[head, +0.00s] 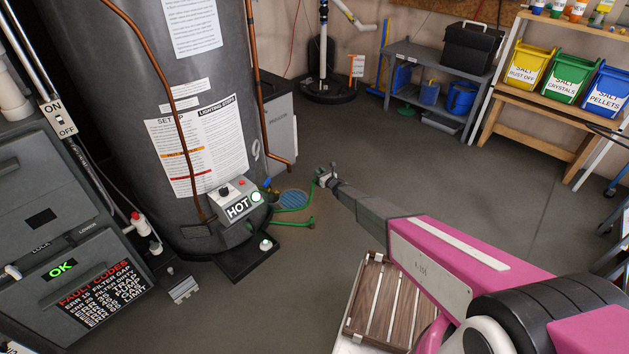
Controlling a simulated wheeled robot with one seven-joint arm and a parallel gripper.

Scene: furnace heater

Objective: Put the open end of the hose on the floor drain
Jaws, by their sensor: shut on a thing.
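The green hose (291,224) runs from the low front of the grey water heater (120,70) along the floor, and a green stretch rises towards my gripper (325,176). My gripper is shut on the hose, to the right of the floor drain and slightly above it in the picture. The round blue floor drain (291,200) lies in the floor just right of the heater's base. The hose passes in front of and to the right of it. A small brass-coloured fitting shows on the hose (312,226); I cannot tell which end is open.
A wooden slatted crate (378,305) stands below my arm. A copper pipe (272,150) comes down behind the drain. The grey furnace cabinet (60,215) stands at left, shelves (430,62) at the back. The middle floor is clear.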

